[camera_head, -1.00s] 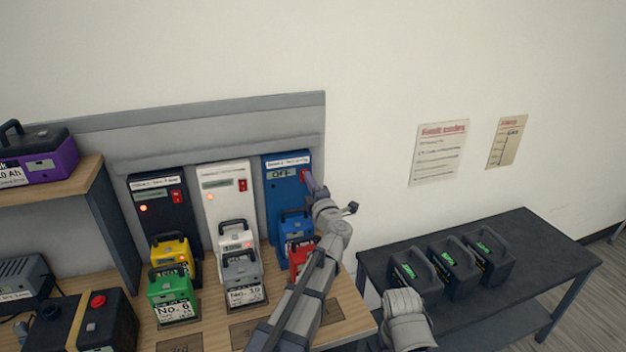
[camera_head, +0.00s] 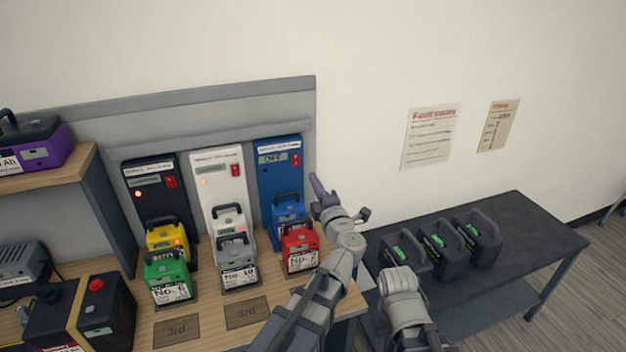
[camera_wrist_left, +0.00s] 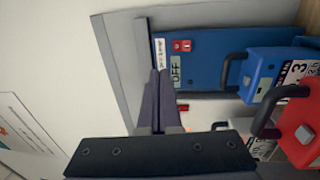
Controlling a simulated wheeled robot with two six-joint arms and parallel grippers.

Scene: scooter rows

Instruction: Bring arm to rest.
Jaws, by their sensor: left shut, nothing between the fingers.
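My left gripper (camera_head: 318,190) is shut and empty. It is to the right of the blue charger (camera_head: 280,175), apart from it in the head view. The blue charger's display reads OFF, and its red switch also shows in the left wrist view (camera_wrist_left: 182,45).
A black charger (camera_head: 148,195) and a white charger (camera_head: 215,180) stand beside the blue one. Yellow, green, grey, red and blue batteries stand on the wooden bench (camera_head: 205,315). A dark table (camera_head: 520,240) at right bears 3 black batteries (camera_head: 440,255). A shelf (camera_head: 45,175) juts out at left.

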